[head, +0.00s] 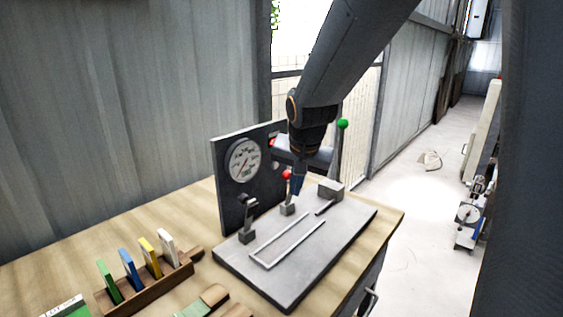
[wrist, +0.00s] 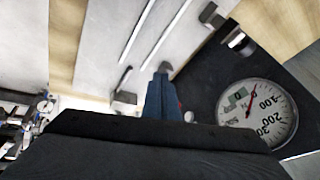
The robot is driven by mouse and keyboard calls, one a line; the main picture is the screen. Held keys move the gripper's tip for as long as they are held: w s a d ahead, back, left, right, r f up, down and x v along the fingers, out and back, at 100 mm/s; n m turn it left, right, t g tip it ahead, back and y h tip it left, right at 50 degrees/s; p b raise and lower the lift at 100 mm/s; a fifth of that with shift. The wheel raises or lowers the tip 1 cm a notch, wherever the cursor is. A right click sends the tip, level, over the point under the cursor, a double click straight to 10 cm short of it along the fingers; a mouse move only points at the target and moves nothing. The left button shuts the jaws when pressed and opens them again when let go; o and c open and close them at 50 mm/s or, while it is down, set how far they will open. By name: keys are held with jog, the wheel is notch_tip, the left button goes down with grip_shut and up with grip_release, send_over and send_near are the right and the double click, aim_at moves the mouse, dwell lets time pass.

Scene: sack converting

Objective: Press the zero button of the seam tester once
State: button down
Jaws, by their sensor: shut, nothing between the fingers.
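The seam tester has a dark upright panel (head: 229,196) on a grey base plate (head: 300,275) at the bench's right end. A round white gauge (head: 244,160) sits on the panel; in the wrist view the gauge (wrist: 258,114) is at right, with a red needle. A small red part (head: 272,142) and a pale round part (head: 276,165) show beside the gauge, partly behind my arm; I cannot tell which is the zero button. My gripper (head: 299,188) is shut and empty, pointing down in front of the panel. Its blue fingertips (wrist: 162,80) are together in the wrist view.
A red-knobbed clamp (head: 287,208) stands close to my fingertips. Another clamp (head: 246,232), a pale U-shaped rail (head: 283,247) and a grey block (head: 331,190) are on the plate. A green-knobbed lever (head: 342,124) rises behind. A wooden rack (head: 150,290) holds coloured tags at left.

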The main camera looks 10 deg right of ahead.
aim_at(276, 165)
jog(key=w+r+m+t, duration=0.2)
jog(key=w+r+m, duration=0.1)
jog(key=w+r, duration=0.5)
jog(key=shift+w+a, duration=0.4)
jog(key=shift+a, duration=0.05)
jog(key=p+x, duration=0.2)
jog(key=x, duration=0.8)
jog(key=shift+w, duration=0.15)
